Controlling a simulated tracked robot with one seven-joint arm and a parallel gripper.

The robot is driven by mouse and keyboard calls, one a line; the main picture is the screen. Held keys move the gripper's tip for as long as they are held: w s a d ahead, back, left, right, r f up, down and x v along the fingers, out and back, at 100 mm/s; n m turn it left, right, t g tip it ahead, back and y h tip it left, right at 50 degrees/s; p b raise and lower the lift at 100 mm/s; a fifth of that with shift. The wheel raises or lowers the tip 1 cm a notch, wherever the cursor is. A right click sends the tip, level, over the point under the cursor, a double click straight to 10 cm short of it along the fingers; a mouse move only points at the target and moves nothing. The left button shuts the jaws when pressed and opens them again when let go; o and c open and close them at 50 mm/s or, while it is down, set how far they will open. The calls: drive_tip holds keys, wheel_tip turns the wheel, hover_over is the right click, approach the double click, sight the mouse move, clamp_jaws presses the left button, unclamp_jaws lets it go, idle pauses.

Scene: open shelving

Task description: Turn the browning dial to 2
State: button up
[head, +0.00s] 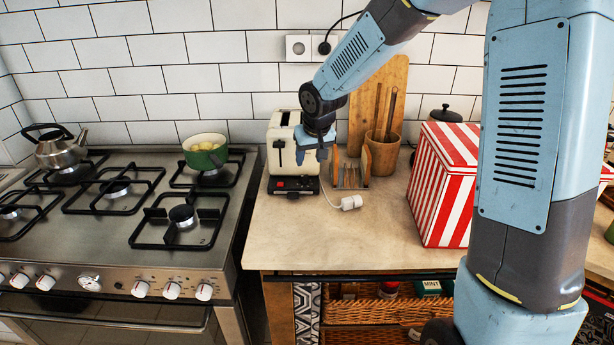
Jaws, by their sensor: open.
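The cream toaster (283,143) stands on the counter beside the stove, against the tiled wall. Its black base (293,193) faces me and carries a small red part (280,185) and a small light part beside it. Which of these is the browning dial, and its setting, are too small to tell. My gripper (314,158) points down at the toaster's upper right side, above the level of the base. It is open, and nothing shows between its fingers. My arm's end hides part of the toaster's right side.
A small rack (351,176), a white plug on a cord (351,202) and a utensil crock (382,155) stand right of the toaster. A red-striped tin (440,185) is further right. The stove (140,240) bears a green pot (205,155) and kettle (62,150). The counter's front is clear.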

sight(305, 177)
drive_tip(key=x, duration=0.9)
drive_tip(key=shift+w+f, duration=0.1)
drive_tip(key=shift+f, duration=0.05)
drive_tip(key=shift+c, duration=0.4)
clamp_jaws()
